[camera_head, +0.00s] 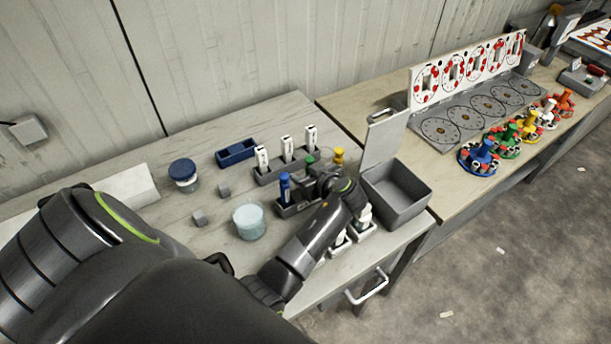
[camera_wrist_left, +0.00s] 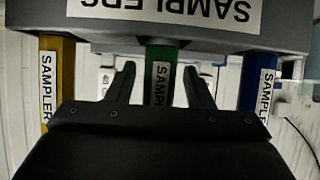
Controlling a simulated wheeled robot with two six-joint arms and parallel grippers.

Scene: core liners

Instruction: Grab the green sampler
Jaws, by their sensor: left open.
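The green sampler (camera_wrist_left: 161,68) stands in the sampler rack (camera_wrist_left: 275,22) between a yellow sampler (camera_wrist_left: 62,55) and a blue sampler (camera_wrist_left: 252,75). My left gripper (camera_wrist_left: 160,78) is open, with one finger on each side of the green sampler in the left wrist view. I cannot tell whether the fingers touch it. In the head view, the green sampler's top (camera_head: 310,160) shows just behind my left gripper (camera_head: 316,184). The blue sampler (camera_head: 284,187) is left of it and the yellow sampler (camera_head: 338,157) is behind right. My right gripper is not in view.
An open grey box (camera_head: 408,205) stands close right of my left gripper. A rack of white devices (camera_head: 287,155) is behind. A blue tray (camera_head: 236,152), a blue-lidded jar (camera_head: 184,174) and a glass jar (camera_head: 249,221) stand left. White items partly show below my wrist.

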